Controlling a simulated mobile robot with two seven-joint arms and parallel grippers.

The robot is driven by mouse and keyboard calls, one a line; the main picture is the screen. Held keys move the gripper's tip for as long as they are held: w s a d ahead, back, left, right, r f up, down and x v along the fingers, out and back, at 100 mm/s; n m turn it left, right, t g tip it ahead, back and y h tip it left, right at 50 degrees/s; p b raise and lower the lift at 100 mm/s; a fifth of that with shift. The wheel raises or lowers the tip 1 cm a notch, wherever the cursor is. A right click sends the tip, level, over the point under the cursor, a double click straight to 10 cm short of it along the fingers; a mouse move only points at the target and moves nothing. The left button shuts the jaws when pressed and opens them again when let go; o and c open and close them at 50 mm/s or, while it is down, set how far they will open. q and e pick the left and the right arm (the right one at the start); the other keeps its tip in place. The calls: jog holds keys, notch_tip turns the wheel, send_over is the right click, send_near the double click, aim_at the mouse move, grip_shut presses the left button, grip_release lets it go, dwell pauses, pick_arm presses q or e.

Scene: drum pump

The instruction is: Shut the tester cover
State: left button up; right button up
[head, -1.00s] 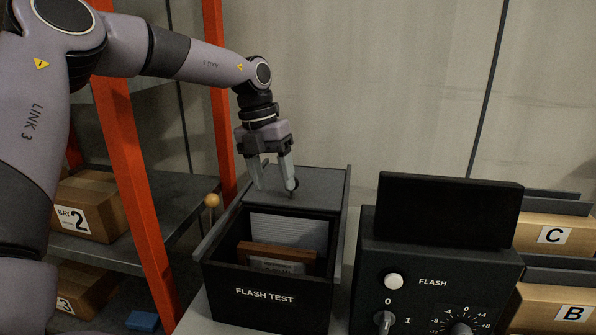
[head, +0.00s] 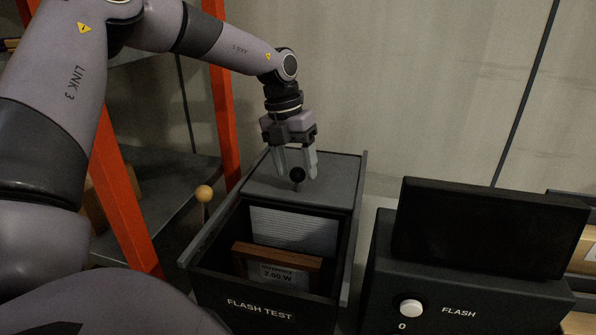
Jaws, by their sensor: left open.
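The flash tester is a black box (head: 262,308) marked FLASH TEST, open at its front part. Its flat grey cover (head: 335,175) is slid to the back, with a small round black knob (head: 297,175) standing on it. Inside the opening stand a brown-framed block (head: 306,267) labelled 2.00 W and a ribbed grey panel (head: 295,230). My left gripper (head: 298,176) points down over the cover. Its jaws are open, with the knob showing between the fingertips; I cannot tell whether they touch it. My right gripper is not in view.
An orange rack post (head: 118,195) stands further left.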

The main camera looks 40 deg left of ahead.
pick_arm(q)
jog(key=shift+w+d+f, duration=0.1)
jog(key=shift+d+f, duration=0.1)
jog(key=shift+f, duration=1)
jog(key=shift+c, duration=0.2)
grip_shut()
